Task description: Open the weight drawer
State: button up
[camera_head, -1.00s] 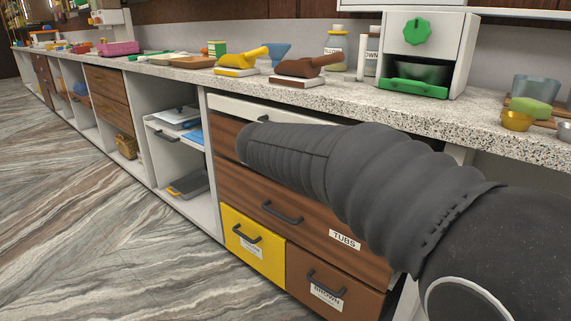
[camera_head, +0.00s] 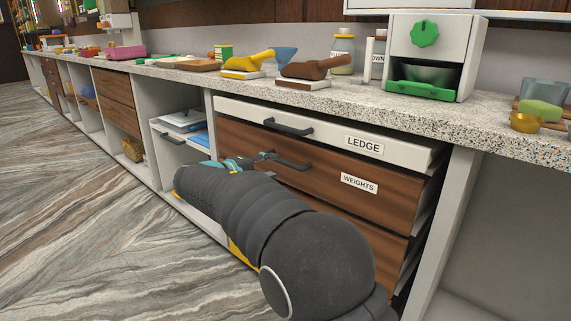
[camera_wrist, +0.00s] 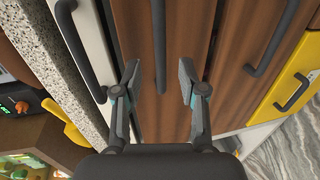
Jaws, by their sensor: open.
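The weight drawer (camera_head: 330,190) is a brown wood front labelled WEIGHTS, just under the white LEDGE drawer. Its dark bar handle (camera_head: 287,161) shows at the front's left part. My gripper (camera_head: 250,160) is at this handle, left of the label. In the wrist view my gripper (camera_wrist: 160,82) is open, one finger on each side of the weight drawer's handle (camera_wrist: 160,45), which runs between them. I see no finger closed on the bar. The drawer shows no clear pull-out. My arm hides the lower drawer fronts in the head view.
The white LEDGE drawer (camera_head: 400,146) with its handle (camera_head: 288,127) is right above. In the wrist view a lower brown drawer's handle (camera_wrist: 270,40) and the yellow drawer (camera_wrist: 290,85) are to the right. The speckled counter (camera_head: 330,92) overhangs above. The floor at left is clear.

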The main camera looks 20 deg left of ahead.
aim_at(284, 163)
jog(key=x, duration=0.7)
grip_shut()
